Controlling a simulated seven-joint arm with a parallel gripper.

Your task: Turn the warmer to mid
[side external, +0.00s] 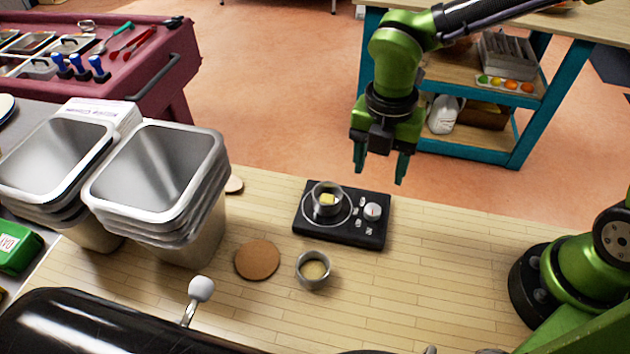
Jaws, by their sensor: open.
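The warmer (309,228) is a flat black plate unit on the wooden counter, near the picture's middle. Its round light-coloured knob (372,211) is on the right part of its top, with small markings around it. The knob's exact setting is too small to read. A small metal cup (327,199) with a yellow piece in it stands on the warmer's round plate, left of the knob. My gripper (381,174) is open and empty, pointing down, above the warmer and seen just behind the knob. It touches nothing.
A second small metal cup (313,269) and a brown round coaster (257,260) lie in front of the warmer. Stacked steel pans (205,215) stand at left. A black rounded appliance (95,325) with a white-knobbed lever (201,289) fills the front left. Counter right of the warmer is clear.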

